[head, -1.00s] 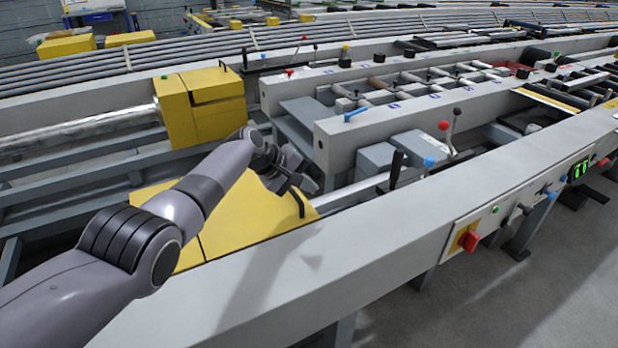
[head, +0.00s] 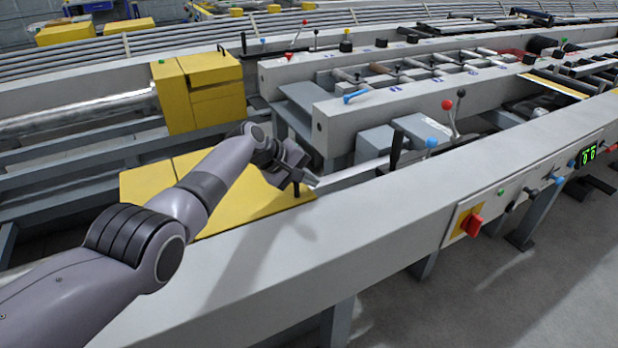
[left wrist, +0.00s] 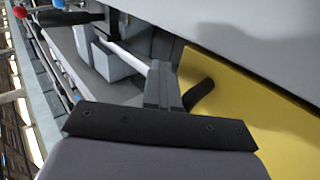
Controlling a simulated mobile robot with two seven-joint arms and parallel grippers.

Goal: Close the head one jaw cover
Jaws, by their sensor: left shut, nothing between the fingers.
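A near yellow jaw cover (head: 245,207) lies low and looks about flat beside the front rail, with a seam between its two panels. A dark handle (head: 296,189) is at its right end, partly hidden by my gripper. My left gripper (head: 312,181) is shut and empty over that right end. In the left wrist view the shut fingers (left wrist: 163,85) are beside the black handle (left wrist: 200,95), with the yellow cover (left wrist: 240,100) to the right; contact cannot be told. A far yellow cover (head: 205,92) stands as a tall box with a black handle. My right gripper is out of view.
The grey front rail (head: 370,205) runs close by the near cover. A black upright lever (head: 396,146), a blue-knobbed lever (head: 431,143) and a red-knobbed lever (head: 448,106) stand to the right. A red switch (head: 472,225) is on the rail's front.

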